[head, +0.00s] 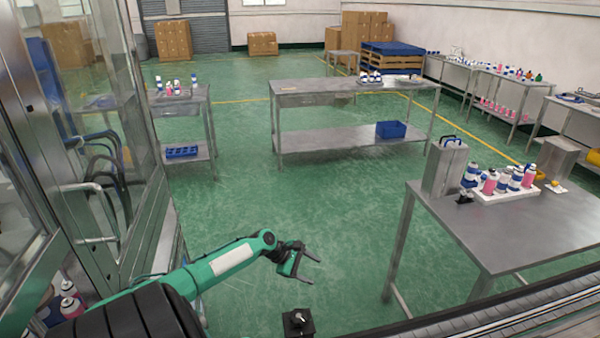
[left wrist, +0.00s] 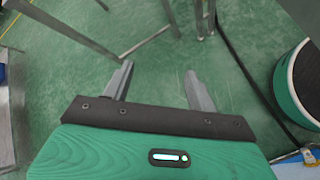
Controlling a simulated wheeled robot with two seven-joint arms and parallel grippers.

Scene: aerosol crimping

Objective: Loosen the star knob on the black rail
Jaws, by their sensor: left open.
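My left gripper (head: 314,270) is open and empty, held out over the green floor in the head view. Its two fingers also show spread apart in the left wrist view (left wrist: 158,72), with only floor between them. A small black block with a rounded top (head: 299,322) stands at the bottom edge of the head view, below the gripper and apart from it. I cannot tell whether it is the star knob. A long dark-edged rail (head: 470,312) runs across the lower right corner. No star shape is clear in either view. My right gripper is not in view.
A glass-doored metal cabinet (head: 95,185) stands close on the left. A steel table (head: 530,235) at the right bears a tray of bottles and cans (head: 505,192). Another table (head: 330,92) stands farther back. The floor between is clear.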

